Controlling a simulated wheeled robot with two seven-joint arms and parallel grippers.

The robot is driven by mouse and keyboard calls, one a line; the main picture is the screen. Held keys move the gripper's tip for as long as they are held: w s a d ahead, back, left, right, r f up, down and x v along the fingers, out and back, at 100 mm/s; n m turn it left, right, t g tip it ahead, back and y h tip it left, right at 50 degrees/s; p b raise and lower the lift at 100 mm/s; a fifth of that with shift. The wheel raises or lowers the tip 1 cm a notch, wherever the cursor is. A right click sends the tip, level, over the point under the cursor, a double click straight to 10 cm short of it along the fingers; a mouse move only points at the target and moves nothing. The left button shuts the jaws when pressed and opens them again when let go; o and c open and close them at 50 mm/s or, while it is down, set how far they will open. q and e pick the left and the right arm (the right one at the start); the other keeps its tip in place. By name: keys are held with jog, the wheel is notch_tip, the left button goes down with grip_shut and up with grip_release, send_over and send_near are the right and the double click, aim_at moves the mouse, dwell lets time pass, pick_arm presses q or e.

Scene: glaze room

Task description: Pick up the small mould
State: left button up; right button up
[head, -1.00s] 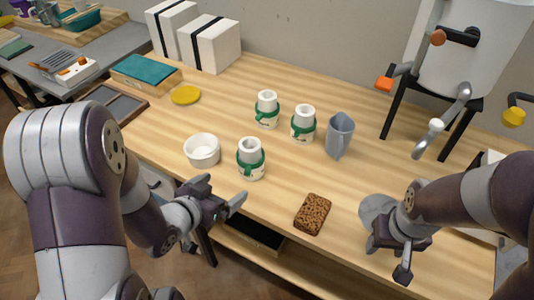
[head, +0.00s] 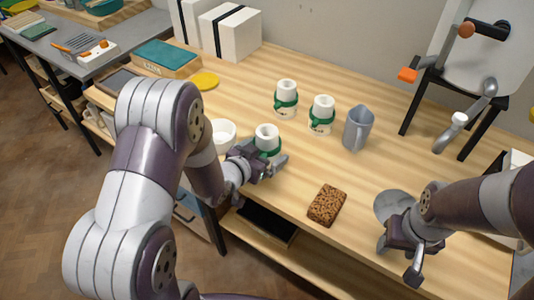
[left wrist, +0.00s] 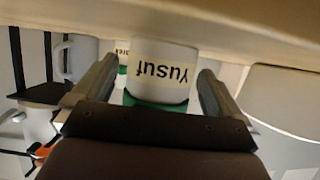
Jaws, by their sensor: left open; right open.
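My right gripper (head: 398,263) is open and empty at the bench's front right.
A white bowl (head: 222,132) stands just left of the near mould. A grey jug (head: 358,128) stands right of the back moulds. A brown speckled block (head: 327,205) lies near the front edge, and a grey disc (head: 392,206) lies by my right gripper.

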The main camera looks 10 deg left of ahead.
pick_arm(q)
jog(key=c, duration=1.2)
jog(key=shift+o, duration=0.2)
jog(key=shift+r, duration=0.15)
